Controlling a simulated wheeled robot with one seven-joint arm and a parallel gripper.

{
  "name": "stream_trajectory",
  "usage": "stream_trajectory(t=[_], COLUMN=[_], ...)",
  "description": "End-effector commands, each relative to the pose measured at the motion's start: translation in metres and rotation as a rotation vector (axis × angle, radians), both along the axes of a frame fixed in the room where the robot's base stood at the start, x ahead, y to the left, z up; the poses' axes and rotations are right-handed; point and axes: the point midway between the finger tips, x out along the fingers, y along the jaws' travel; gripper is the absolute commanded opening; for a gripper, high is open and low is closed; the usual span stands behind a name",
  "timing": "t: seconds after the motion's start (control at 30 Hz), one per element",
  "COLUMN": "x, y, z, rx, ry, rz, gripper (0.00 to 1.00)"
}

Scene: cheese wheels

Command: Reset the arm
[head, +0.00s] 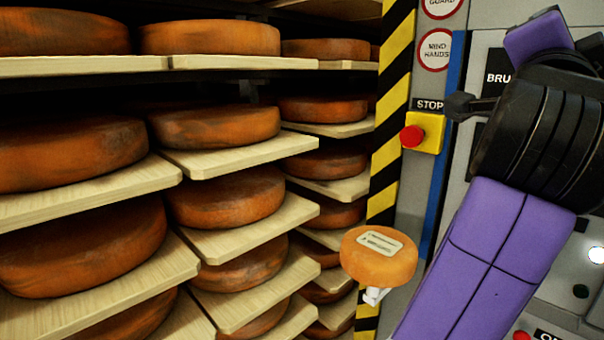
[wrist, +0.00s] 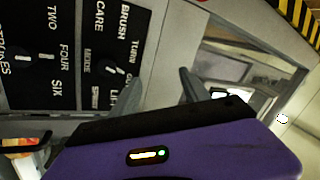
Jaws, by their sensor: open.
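My arm (head: 485,262), purple with a black ribbed joint, rises on the right of the head view in front of a grey machine. My gripper (wrist: 160,88) shows in the wrist view as two grey fingers standing apart beyond the purple hand body. It is open, and I see nothing between the fingers. In the head view I cannot make out the fingertips clearly.
Orange cheese wheels (head: 222,127) lie on wooden shelf boards (head: 95,195) at the left. A small labelled cheese-like disc (head: 375,262) stands left of my arm. A red stop button (head: 412,137) sits near the striped post (head: 391,110). A black control panel (wrist: 65,55) faces the wrist camera.

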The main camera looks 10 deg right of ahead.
Motion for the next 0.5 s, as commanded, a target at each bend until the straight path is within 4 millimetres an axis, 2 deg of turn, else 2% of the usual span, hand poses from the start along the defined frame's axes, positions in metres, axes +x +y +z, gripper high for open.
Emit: stream_trajectory(t=[0.17, 0.27, 0.37, 0.5], x=[0.009, 0.013, 0.017, 0.016], y=[0.033, 0.053, 0.075, 0.104], z=[-0.011, -0.026, -0.049, -0.09], rx=[-0.239, -0.37, -0.504, -0.67], ry=[0.04, 0.066, 0.096, 0.136], rz=[0.012, 0.023, 0.041, 0.074], gripper=[0.54, 0.54, 0.54, 0.54])
